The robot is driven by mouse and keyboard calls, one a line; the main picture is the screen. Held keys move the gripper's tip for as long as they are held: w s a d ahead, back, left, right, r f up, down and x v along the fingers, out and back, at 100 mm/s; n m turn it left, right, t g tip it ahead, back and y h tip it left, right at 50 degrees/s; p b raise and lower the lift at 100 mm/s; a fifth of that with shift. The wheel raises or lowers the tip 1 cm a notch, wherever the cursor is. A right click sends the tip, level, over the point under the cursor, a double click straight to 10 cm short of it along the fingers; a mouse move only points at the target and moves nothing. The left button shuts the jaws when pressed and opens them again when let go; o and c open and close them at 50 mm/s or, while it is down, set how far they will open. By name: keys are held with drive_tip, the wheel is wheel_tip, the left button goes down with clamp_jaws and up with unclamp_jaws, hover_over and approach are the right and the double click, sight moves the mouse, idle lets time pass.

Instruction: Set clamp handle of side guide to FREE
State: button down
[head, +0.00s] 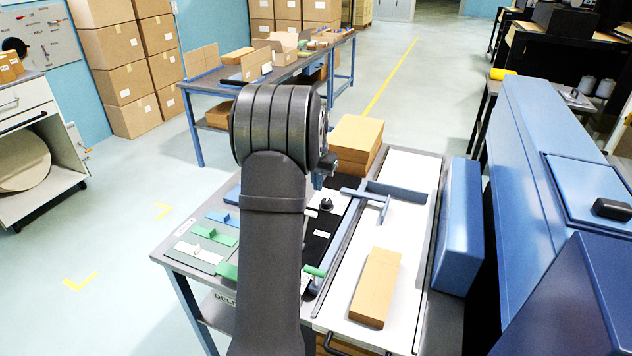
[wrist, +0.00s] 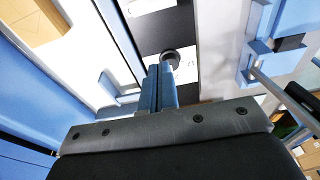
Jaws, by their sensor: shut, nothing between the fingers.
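The side guide (head: 342,243) is a long blue-grey rail along the left side of the white bed. A short lever with a green grip (head: 315,270) stands near its front end. A black round knob (head: 326,203) sits on the dark strip left of the rail, with white labels near it. I cannot tell which of these is the clamp handle, and no lettering is readable. In the wrist view the knob (wrist: 171,57) appears just beyond the fingertips; contact is unclear. My gripper (wrist: 158,70) is shut and empty; in the head view my arm mostly hides it.
A flat cardboard box (head: 375,288) lies on the white bed (head: 408,240), and a blue crossbar (head: 396,191) spans farther back. Stacked boxes (head: 355,140) stand behind. A blue block (head: 460,225) borders the right. Green and blue pieces (head: 212,236) lie at left.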

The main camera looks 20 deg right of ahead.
wheel_tip(320, 180, down, 6)
drive_tip(key=s+a, duration=0.2)
drive_tip(key=shift+r, duration=0.2)
drive_tip(key=shift+s+a, duration=0.1)
drive_tip(key=shift+s, duration=0.05)
idle(0.3)
drive_tip(key=shift+s+a+r, duration=0.2)
drive_tip(key=shift+a+r, duration=0.05)
